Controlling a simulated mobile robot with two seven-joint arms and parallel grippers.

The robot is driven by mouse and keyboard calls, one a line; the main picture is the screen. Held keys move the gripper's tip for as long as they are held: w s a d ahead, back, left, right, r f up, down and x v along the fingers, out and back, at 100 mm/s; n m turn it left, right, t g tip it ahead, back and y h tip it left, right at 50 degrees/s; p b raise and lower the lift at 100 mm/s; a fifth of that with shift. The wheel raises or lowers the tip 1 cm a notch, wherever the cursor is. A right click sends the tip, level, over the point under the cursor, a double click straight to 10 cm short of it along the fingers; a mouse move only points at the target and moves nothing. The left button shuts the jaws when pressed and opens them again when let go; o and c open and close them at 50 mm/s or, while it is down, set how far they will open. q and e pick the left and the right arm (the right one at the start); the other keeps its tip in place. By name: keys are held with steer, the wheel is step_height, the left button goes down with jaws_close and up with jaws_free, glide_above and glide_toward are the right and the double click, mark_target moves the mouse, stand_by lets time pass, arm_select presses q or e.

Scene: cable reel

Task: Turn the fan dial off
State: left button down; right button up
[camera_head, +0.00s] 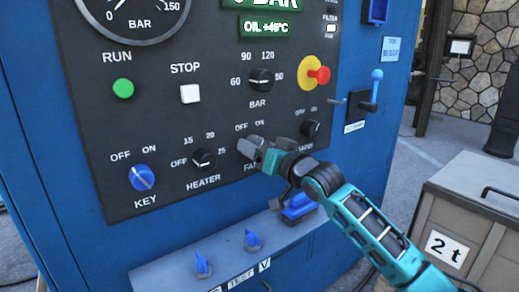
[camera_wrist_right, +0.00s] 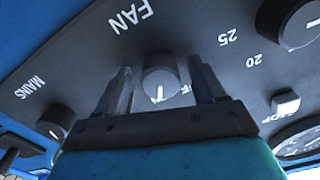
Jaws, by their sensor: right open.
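The fan dial (camera_wrist_right: 160,78) is a round grey knob on the dark panel, under the FAN label in the upside-down wrist view. Its white mark points toward the bottom of that picture. An "F" shows beside it, the rest of its marks hidden by my fingers. My right gripper (camera_head: 252,148) is open, with one finger on each side of the dial. I cannot tell whether the fingers touch it. In the head view the gripper covers most of the dial, with OFF and ON printed above. My left gripper is not in view.
The heater dial (camera_head: 204,160) is left of the gripper, and the mains dial (camera_head: 310,129) is close on its right. A red emergency button (camera_head: 319,74) sits above right. A ledge with blue switches (camera_head: 253,240) juts out below. A grey crate (camera_head: 480,205) stands at right.

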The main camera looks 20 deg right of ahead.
steer(key=c, duration=1)
steer(key=shift+c, duration=0.2)
